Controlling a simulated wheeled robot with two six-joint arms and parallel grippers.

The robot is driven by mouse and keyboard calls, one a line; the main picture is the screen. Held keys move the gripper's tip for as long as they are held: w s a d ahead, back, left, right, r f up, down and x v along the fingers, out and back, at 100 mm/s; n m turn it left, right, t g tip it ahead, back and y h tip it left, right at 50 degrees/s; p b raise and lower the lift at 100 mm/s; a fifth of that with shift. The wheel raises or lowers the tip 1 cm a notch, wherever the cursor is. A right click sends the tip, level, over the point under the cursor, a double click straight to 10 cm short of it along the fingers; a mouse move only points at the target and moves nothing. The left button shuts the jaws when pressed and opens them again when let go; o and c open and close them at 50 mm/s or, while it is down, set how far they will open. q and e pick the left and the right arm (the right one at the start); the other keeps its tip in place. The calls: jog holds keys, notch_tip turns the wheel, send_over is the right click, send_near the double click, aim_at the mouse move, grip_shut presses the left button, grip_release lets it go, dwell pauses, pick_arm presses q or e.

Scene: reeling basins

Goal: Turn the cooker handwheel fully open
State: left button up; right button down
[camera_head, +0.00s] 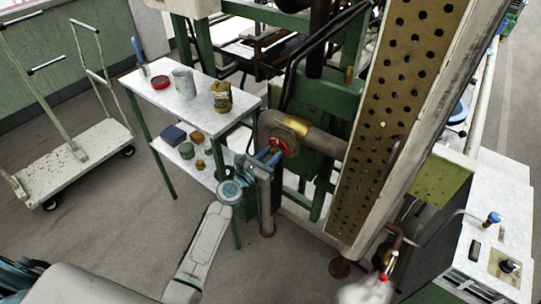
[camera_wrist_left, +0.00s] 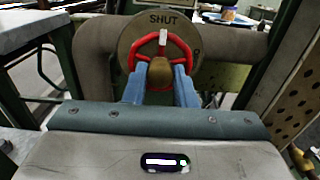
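The red cooker handwheel (camera_wrist_left: 189,52) faces my left wrist camera, with a brass hub (camera_wrist_left: 160,73) at its centre. A round plate (camera_wrist_left: 128,38) behind it carries the word SHUT at the top, and a white mark (camera_wrist_left: 163,37) on the wheel's top rim stands under that word. In the head view the wheel (camera_head: 281,147) sits on a rusty pipe fitting. My left gripper (camera_wrist_left: 160,85) is open, its blue fingers spread on either side of the hub, in front of the wheel's lower part. Whether the fingers touch it is unclear. My right gripper is out of view.
A white side table (camera_head: 185,98) with cans, a red dish and lower-shelf items stands left of the pipe (camera_head: 318,142). A trolley (camera_head: 75,155) is at far left. A tall perforated panel (camera_head: 385,110) rises to the right. A control box (camera_head: 490,250) is at right. Bare floor lies at lower left.

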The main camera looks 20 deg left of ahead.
pick_arm(q)
jog(key=n+p, duration=0.4)
jog(key=shift+r+n, duration=0.4)
jog(key=n+p, duration=0.6)
jog(key=n, duration=0.4)
jog(key=shift+f+n, duration=0.1)
jog(key=shift+n, duration=0.3)
jog(key=shift+f+n+p, duration=0.25)
jog(key=shift+n+p, duration=0.2)
jog(key=shift+n, duration=0.45)
jog(key=o, duration=0.8)
jog(key=shift+o, duration=0.2)
jog(key=shift+s, duration=0.1)
